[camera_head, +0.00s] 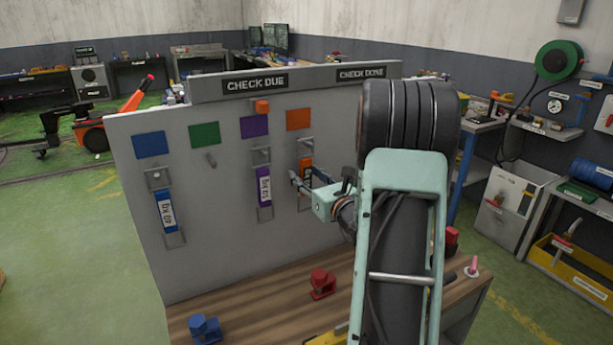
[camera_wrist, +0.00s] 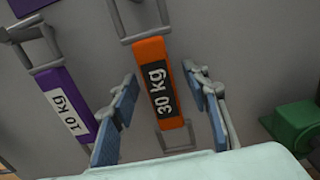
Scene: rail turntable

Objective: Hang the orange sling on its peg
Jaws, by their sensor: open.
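The orange sling (camera_head: 306,168) hangs against the grey board below the orange square (camera_head: 299,119). It shows closer in the wrist view (camera_wrist: 151,62), with a "30 kg" label, a grey upper link (camera_wrist: 123,38) and a lower link (camera_wrist: 187,138). A grey peg (camera_wrist: 163,12) shows at the upper link; I cannot tell whether it passes fully through. My gripper (camera_head: 308,181) is at the sling. In the wrist view my gripper's (camera_wrist: 160,80) fingers are open, one on each side of the sling, with gaps between. My arm hides the board's right part.
A purple sling (camera_head: 264,187) and a blue sling (camera_head: 166,212) hang to the left. A bare peg (camera_head: 211,160) is below the green square (camera_head: 204,135). Red (camera_head: 322,284) and blue (camera_head: 205,330) shackles stand on the wooden bench (camera_head: 250,295). A green part (camera_wrist: 296,124) is at right in the wrist view.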

